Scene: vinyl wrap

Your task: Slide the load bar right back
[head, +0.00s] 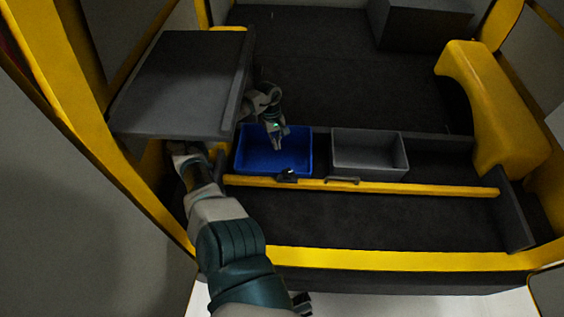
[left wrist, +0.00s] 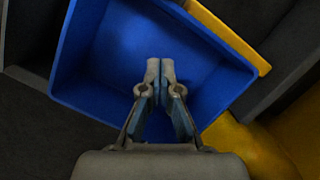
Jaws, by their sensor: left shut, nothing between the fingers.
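The yellow load bar (head: 400,188) lies across the dark floor bay, just in front of the two bins. A grey handle (head: 342,180) and a small dark fitting (head: 287,175) sit along it. My left gripper (head: 280,146) is over the blue bin (head: 239,160), behind the bar and apart from it. Its fingers point down and are shut and empty. In the left wrist view the shut fingertips (left wrist: 160,64) show against the blue bin (left wrist: 85,88), and a yellow strip that looks like the bar (left wrist: 235,38) runs along the bin's upper right. My right gripper does not clearly show.
A grey bin (head: 370,152) stands right of the blue one. A grey shelf (head: 180,85) overhangs at the left and hides part of my left arm. A yellow wheel-arch cover (head: 490,110) stands at the right. The floor strip (head: 380,215) before the bar is clear, up to a yellow sill (head: 400,260).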

